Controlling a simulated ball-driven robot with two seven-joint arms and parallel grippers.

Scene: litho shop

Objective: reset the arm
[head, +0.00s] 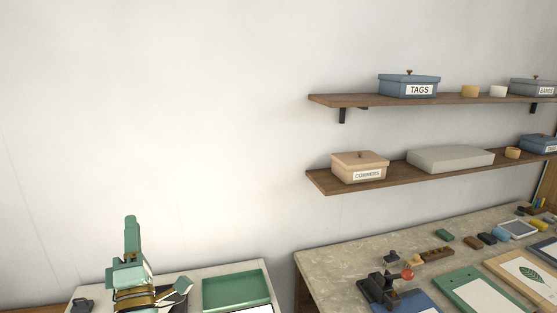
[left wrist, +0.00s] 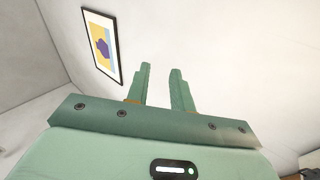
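My left gripper (head: 131,222) shows at the lower left of the head view, green and pointing up, over the pale table in front of the bare wall. In the left wrist view my left gripper (left wrist: 161,75) has its two green fingers apart, with nothing between them. The fingers are seen against a plain pale wall. My right gripper is in neither view.
A green tray (head: 237,289) lies on the left table. The right table (head: 345,260) holds a dark tool with a red knob (head: 407,273) and several boards. Two wooden shelves (head: 325,182) hold boxes. The wall area above my left gripper is clear. A framed picture (left wrist: 102,46) hangs on the wall.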

